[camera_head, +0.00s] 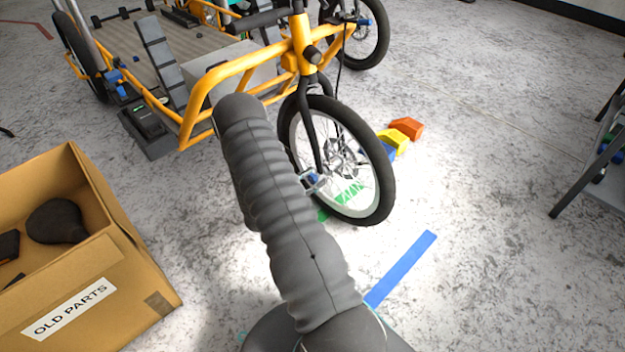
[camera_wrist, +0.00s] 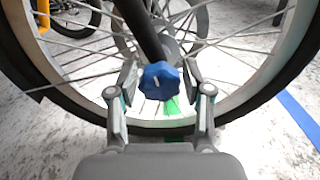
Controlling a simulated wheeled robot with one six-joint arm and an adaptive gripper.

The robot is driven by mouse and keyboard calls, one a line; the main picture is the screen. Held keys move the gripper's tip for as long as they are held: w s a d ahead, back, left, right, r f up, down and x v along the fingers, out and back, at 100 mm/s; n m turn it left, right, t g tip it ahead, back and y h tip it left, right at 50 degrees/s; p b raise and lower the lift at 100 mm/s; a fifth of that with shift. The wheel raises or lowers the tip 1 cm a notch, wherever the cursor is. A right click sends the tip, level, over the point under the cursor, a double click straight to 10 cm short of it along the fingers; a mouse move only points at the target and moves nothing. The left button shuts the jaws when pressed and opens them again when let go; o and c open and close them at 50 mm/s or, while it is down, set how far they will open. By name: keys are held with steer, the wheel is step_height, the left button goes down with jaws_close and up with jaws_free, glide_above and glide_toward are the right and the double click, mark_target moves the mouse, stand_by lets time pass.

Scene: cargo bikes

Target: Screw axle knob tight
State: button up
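The blue axle knob (camera_wrist: 160,76) sits at the lower end of the black fork leg (camera_wrist: 140,28), at the hub of the front wheel. In the wrist view my gripper (camera_wrist: 160,82) is open, with one finger on each side of the knob. Small gaps show between the fingers and the knob. In the head view the knob (camera_head: 312,178) is small and partly covered by my gripper's fingers (camera_head: 315,183). The front wheel (camera_head: 376,190) stands upright in the fork of the yellow cargo bike (camera_head: 240,68). The knob's thread is hidden.
An open cardboard box (camera_head: 135,268) labelled "OLD PARTS" stands at the left. A dark metal stand (camera_head: 590,165) is at the right; floor between is clear.

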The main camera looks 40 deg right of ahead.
steer(key=shift+a, duration=0.1)
steer(key=a, duration=0.8)
steer(key=s+a, duration=0.1)
steer(key=a, duration=0.2)
steer(key=shift+a, duration=0.4)
